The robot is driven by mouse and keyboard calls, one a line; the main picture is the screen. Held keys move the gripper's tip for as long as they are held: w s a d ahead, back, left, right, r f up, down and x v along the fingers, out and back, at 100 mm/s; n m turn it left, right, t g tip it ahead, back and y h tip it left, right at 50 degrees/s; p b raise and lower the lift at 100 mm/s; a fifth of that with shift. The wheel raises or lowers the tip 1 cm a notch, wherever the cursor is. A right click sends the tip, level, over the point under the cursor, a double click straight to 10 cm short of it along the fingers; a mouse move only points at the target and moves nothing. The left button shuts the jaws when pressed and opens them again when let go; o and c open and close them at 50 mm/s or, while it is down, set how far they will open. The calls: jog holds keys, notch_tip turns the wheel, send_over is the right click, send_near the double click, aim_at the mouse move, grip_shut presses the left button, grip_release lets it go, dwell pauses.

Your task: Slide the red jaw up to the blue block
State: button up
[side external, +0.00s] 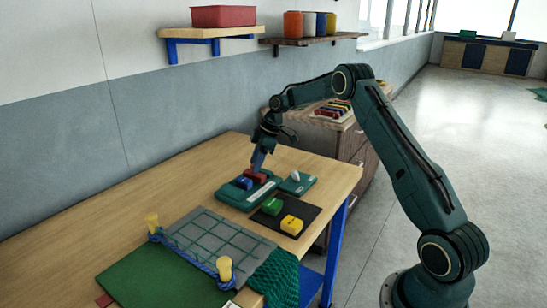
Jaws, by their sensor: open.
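The red jaw (257,176) sits at the back end of a green vise-like base (236,197) on the wooden table. The blue block (243,183) is on the same base, just in front and to the left of the red jaw. They look very close; I cannot tell whether they touch. My gripper (257,163) points down right at the top of the red jaw. Its jaws are open, and its fingertips partly hide the back of the red jaw.
A green block (272,206) and a yellow block (291,225) sit on a black mat (268,219) in front. A small green unit with a grey lever (297,183) stands to the right. A netting frame (215,243) with yellow posts lies at the front left.

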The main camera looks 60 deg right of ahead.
grip_shut()
jog(key=shift+a, duration=2.75)
grip_release()
jog(key=shift+d+r, duration=0.1)
jog(key=shift+r, duration=0.05)
jog(key=v, duration=1.3)
jog(key=shift+r, duration=0.25)
